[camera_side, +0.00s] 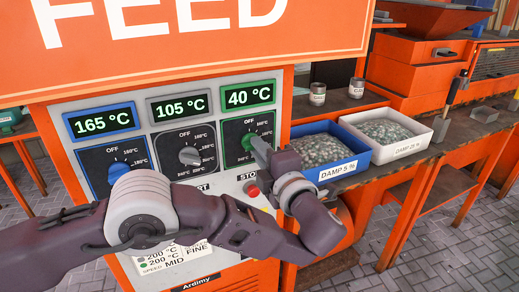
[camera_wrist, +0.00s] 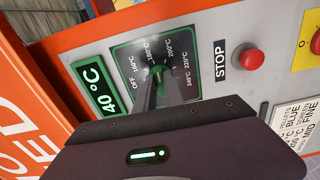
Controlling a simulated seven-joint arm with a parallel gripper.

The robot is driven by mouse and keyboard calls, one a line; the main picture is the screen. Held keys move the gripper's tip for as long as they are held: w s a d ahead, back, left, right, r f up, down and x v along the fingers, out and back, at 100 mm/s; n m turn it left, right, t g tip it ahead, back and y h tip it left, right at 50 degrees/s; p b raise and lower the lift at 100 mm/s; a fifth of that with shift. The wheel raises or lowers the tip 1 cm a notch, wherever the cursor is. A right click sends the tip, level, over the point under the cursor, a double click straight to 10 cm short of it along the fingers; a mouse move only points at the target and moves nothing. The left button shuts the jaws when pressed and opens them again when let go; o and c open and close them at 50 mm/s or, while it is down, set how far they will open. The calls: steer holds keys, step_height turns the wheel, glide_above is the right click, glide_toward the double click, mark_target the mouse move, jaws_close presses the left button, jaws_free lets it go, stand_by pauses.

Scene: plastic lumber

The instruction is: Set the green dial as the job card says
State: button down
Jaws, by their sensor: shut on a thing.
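The green dial (camera_side: 246,141) is on the right of three dials on the grey panel, under a display (camera_side: 249,96) reading 40 °C. My gripper (camera_side: 257,143) is at the dial, its fingers shut on the knob. In the wrist view the green dial (camera_wrist: 158,70) shows between the fingertips (camera_wrist: 160,80). Its scale runs from OFF to 240 °C; I cannot tell exactly where its pointer stands. The job card (camera_side: 158,262) is low on the panel, partly behind my arm, with 200 °C, SPEED MID and FINE legible. The card also shows in the wrist view (camera_wrist: 297,125), cut off.
The blue dial (camera_side: 118,172) is under 165 °C and the grey dial (camera_side: 190,156) under 105 °C. A red STOP button (camera_wrist: 251,59) is close to the green dial. A blue bin (camera_side: 358,165) and white bin (camera_side: 424,149) of pellets stand right of the panel.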

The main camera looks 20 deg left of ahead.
steer(key=m, duration=0.5)
steer(key=shift+f, duration=0.1)
steer(key=shift+m, duration=0.4)
stand_by(0.3)
steer(key=c, duration=1.4)
jaws_free()
steer(key=shift+c, duration=0.2)
steer(key=v, duration=0.7)
steer(key=shift+s, duration=0.1)
